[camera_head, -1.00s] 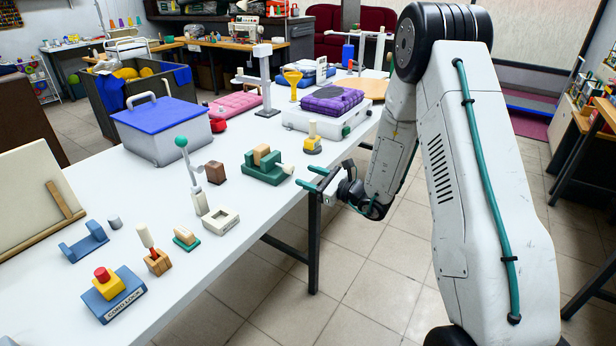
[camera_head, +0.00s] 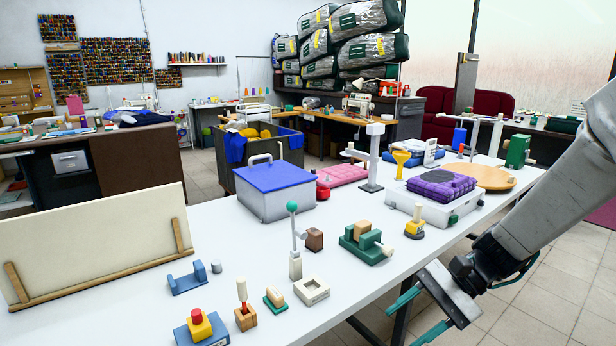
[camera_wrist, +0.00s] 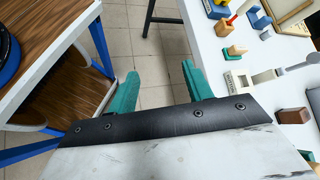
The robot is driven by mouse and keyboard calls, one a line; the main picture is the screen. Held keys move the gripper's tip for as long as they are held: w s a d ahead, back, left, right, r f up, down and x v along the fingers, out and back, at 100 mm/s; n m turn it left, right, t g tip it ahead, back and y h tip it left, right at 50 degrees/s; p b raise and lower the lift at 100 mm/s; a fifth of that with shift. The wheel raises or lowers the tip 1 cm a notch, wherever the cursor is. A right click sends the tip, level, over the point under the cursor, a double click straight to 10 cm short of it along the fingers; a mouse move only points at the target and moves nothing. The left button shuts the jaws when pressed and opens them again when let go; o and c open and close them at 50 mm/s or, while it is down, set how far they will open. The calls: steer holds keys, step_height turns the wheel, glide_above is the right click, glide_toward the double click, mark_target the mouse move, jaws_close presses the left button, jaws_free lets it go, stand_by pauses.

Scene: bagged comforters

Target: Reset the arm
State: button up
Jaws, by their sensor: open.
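My gripper (camera_head: 418,315) has two green fingers and hangs beside the front edge of the white table (camera_head: 110,318), at the lower right of the head view. In the wrist view my gripper (camera_wrist: 160,88) shows its fingers spread apart with only floor tiles between them. It is open and empty. My arm comes in from the right side of the head view.
The table holds a blue-lidded box (camera_head: 275,190), a lever stand (camera_head: 295,262), a green clamp block (camera_head: 365,243), a blue-based button (camera_head: 200,330) and a purple folded bundle (camera_head: 440,187). In the wrist view a wooden-topped table (camera_wrist: 40,50) stands close at left.

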steer(key=s+d+r+n+t+h, duration=0.2)
steer(key=s+d+r+n+h, duration=0.2)
steer(key=s, duration=0.4)
steer(key=s+d+r+n+t+h, duration=0.2)
steer(key=s+d+r+n+h, duration=0.2)
steer(key=s+r+h, duration=0.2)
steer(key=shift+s+d+r+n+h, duration=0.2)
steer(key=shift+s+r+n+h, duration=0.15)
steer(key=shift+s+r, duration=0.4)
